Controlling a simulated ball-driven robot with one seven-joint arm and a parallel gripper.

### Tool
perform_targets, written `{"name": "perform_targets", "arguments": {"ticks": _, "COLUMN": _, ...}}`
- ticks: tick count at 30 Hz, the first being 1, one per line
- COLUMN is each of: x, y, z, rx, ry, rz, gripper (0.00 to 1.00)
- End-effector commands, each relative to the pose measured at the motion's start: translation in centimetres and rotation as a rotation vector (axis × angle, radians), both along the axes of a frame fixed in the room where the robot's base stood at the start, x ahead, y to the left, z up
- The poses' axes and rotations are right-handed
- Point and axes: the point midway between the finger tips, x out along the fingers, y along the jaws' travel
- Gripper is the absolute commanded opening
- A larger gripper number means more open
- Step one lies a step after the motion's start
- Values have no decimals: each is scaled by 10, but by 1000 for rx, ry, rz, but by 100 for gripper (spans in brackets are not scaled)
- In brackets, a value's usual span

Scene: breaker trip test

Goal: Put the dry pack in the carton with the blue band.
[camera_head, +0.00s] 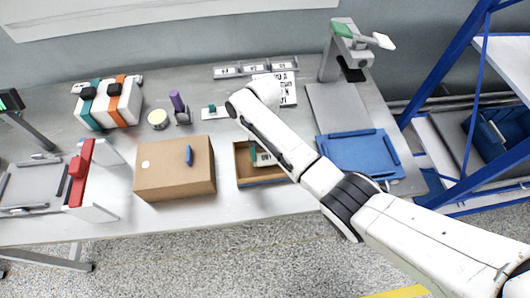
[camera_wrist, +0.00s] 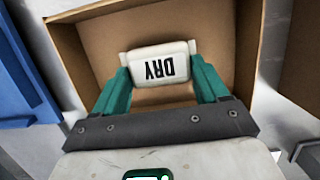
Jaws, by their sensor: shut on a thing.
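The dry pack (camera_wrist: 160,63) is a white block with DRY printed on it, upside down in the wrist view. My gripper (camera_wrist: 163,82) has teal fingers on both sides of the pack and is shut on it. The pack is within the walls of an open brown carton (camera_wrist: 103,10); I cannot tell whether it touches the floor. In the head view this carton (camera_head: 241,163) shows a blue strip along its front side. There my gripper (camera_head: 257,155) reaches into it, and my arm hides its right part.
A closed brown box (camera_head: 175,180) with a blue piece on top stands left of the carton. A blue tray (camera_head: 358,154) lies to the right. Behind are a small white stand (camera_head: 215,113), a purple-topped holder (camera_head: 179,107) and a printed card (camera_head: 288,90). Bare table lies in front.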

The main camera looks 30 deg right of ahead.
Motion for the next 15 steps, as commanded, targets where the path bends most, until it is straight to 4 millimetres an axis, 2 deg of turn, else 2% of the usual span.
{"name": "perform_targets", "arguments": {"ticks": 1, "x": 0, "y": 0, "z": -9, "rx": 0, "ry": -1, "rz": 0, "gripper": 44}}
{"name": "perform_targets", "arguments": {"ticks": 12, "x": 0, "y": 1, "z": -10, "rx": 0, "ry": -1, "rz": 1, "gripper": 44}}
{"name": "perform_targets", "arguments": {"ticks": 13, "x": 0, "y": 1, "z": -9, "rx": 0, "ry": -1, "rz": 1, "gripper": 76}}
{"name": "perform_targets", "arguments": {"ticks": 15, "x": 0, "y": 1, "z": -9, "rx": 0, "ry": -1, "rz": 1, "gripper": 83}}
